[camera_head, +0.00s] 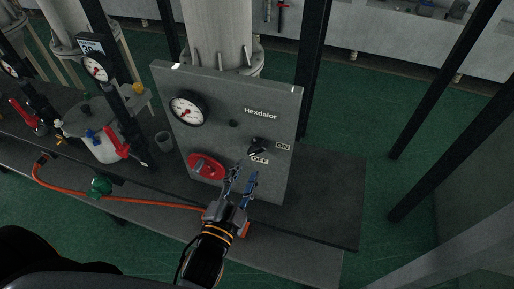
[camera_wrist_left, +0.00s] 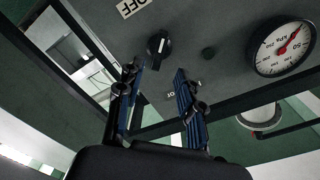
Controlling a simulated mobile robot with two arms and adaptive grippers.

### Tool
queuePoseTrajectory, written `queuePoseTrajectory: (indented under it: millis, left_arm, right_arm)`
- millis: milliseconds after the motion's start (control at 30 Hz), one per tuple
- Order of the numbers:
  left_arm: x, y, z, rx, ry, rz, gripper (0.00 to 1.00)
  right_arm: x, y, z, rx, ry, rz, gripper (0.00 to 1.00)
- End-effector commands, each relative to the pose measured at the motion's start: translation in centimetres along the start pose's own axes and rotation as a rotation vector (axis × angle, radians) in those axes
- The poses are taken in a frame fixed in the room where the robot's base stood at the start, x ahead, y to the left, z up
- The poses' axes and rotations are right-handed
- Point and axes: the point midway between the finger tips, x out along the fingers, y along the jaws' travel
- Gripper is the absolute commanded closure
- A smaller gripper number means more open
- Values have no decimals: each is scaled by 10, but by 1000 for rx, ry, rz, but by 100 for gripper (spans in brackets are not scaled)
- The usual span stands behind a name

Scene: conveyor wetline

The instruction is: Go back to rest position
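My left gripper (camera_head: 243,173) is in front of the lower part of the grey Hexdalor panel (camera_head: 225,100). Its two blue-padded fingers are apart with nothing between them. The black rotary knob (camera_head: 262,146) on the panel sits just beyond the fingertips, near the ON and OFF labels. In the left wrist view the open fingers (camera_wrist_left: 157,72) point toward the panel. The knob (camera_wrist_left: 158,44) shows beyond them with a visible gap. I cannot tell for sure which label the knob points to. My right gripper is not in view.
A gauge (camera_head: 188,108) and a red handle or button (camera_head: 207,167) are on the panel's left side. An orange hose (camera_head: 130,203) runs along the bench's front. Pots and gauges stand to the left. The dark bench top (camera_head: 330,195) right of the panel is clear.

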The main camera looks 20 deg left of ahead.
Motion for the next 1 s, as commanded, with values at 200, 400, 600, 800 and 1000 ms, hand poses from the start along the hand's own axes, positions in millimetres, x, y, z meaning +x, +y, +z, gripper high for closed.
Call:
queuePoseTrajectory:
  millis: [200, 400, 600, 800, 1000]
  left_arm:
    - [-1, 5, -3, -50, -29, -8, 63]
    - [21, 3, -3, -47, -24, -15, 63]
    - [51, 1, -2, -45, -24, -19, 63]
    - [71, 0, -1, -47, -26, -18, 63]
    - [65, 2, 15, -41, -93, 18, 63]
  right_arm:
    - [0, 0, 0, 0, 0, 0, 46]
    - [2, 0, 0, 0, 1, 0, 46]
    - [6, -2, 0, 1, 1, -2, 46]
    - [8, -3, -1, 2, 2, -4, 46]
    - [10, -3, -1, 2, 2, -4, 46]
